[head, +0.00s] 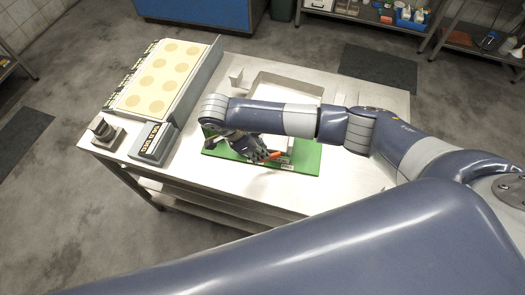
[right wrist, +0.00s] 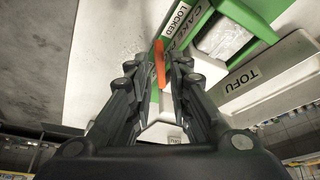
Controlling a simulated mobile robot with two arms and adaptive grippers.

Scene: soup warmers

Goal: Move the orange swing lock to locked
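The orange swing lock (right wrist: 159,62) is a thin bar in the right wrist view, on a green-edged fixture beside a white label reading LOCKED (right wrist: 179,19). It shows as a small orange piece in the head view (head: 273,156). My right gripper (right wrist: 165,68) has its two fingertips on either side of the lock's end. The fingers are partly spread, with a narrow gap; firm contact on both sides does not show. In the head view the right gripper (head: 262,153) is over the green board (head: 305,160), partly hidden by my arm. My left gripper is not in view.
A TOFU-labelled bar (right wrist: 250,80) is right of the gripper.

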